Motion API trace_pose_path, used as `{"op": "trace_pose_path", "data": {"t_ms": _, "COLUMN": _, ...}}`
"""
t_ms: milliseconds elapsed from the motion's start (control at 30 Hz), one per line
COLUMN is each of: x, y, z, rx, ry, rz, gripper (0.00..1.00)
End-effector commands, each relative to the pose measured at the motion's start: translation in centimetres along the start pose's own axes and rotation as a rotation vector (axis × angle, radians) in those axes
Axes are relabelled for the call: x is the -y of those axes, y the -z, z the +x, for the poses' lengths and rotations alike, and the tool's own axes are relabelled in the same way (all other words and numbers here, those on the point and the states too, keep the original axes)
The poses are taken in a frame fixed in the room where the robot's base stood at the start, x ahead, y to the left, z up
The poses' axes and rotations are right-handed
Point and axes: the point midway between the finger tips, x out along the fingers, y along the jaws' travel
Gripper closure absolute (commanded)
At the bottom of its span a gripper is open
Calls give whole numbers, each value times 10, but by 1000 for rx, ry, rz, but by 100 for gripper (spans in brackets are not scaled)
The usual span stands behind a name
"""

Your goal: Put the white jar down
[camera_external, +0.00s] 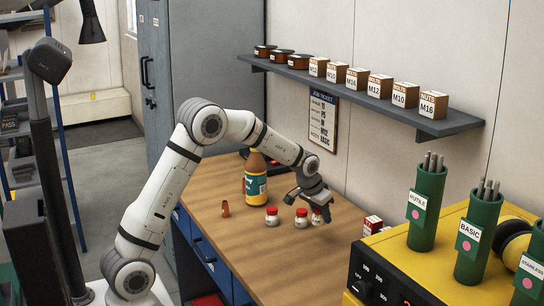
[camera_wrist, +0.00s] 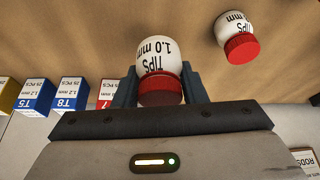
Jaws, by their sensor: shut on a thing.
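A white jar with a red lid, marked TIPS 1.0 mm (camera_wrist: 160,58), is between the fingers of my gripper (camera_wrist: 158,90) in the wrist view. The fingers are shut on its sides.
Another red-lidded jar (camera_external: 272,215) and a large brown bottle (camera_external: 255,180) stand further left. A small red-and-white box (camera_external: 373,225) is to the right, near the yellow machine (camera_external: 430,250). Small boxes (camera_wrist: 70,92) show in the wrist view. The bench's front left is fairly clear.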

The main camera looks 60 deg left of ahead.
Motion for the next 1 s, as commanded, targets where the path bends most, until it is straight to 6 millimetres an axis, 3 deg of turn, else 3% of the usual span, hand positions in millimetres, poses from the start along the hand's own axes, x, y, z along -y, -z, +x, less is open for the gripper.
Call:
{"op": "trace_pose_path", "data": {"t_ms": 500, "x": -1, "y": -22, "z": 52, "rx": 1, "ry": 0, "rz": 2, "gripper": 86}}
{"op": "trace_pose_path", "data": {"t_ms": 833, "x": -1, "y": -24, "z": 57, "rx": -1, "ry": -1, "rz": 2, "gripper": 86}}
{"op": "trace_pose_path", "data": {"t_ms": 867, "x": -1, "y": -24, "z": 57, "rx": -1, "ry": -1, "rz": 2, "gripper": 61}}
{"op": "trace_pose_path", "data": {"t_ms": 1000, "x": -1, "y": -23, "z": 55, "rx": -1, "ry": -1, "rz": 1, "gripper": 50}}
